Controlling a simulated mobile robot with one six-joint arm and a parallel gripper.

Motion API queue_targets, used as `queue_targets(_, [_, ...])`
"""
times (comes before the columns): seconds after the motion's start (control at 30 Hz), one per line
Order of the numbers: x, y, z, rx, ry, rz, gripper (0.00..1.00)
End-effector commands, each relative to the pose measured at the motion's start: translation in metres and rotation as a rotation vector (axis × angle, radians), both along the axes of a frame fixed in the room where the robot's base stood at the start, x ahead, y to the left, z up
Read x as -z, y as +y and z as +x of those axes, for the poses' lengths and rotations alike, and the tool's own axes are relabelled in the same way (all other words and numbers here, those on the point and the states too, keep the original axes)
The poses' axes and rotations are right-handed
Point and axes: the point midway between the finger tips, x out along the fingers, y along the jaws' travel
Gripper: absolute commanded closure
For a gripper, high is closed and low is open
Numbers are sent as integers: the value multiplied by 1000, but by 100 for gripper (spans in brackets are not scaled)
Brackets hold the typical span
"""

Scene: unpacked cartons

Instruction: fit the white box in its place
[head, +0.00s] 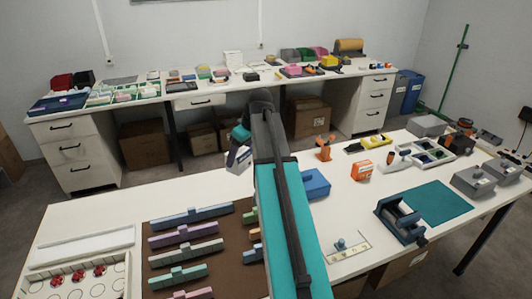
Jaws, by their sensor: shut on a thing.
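My gripper (241,134) is at the end of my arm, over the far side of the near table and left of the arm. It is shut on a small white box (239,159) with dark patches, which hangs tilted under it. The fingers are small and partly hidden, and I cannot tell whether the box touches the table. I cannot make out from this view which spot is the box's place.
A brown mat (164,270) with several coloured bars lies at front left. A white tray (118,283) with red discs is beside it. A blue box (315,184) lies right of my arm. The table's far left is bare. A back table stands behind.

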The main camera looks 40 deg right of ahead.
Motion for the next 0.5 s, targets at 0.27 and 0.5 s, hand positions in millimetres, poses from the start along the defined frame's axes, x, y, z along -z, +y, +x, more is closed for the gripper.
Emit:
queue_targets(0.27, [-5, 91, 25, -70, 0, -1, 59])
queue_targets(0.5, [-9, 166, 34, -100, 2, -2, 59])
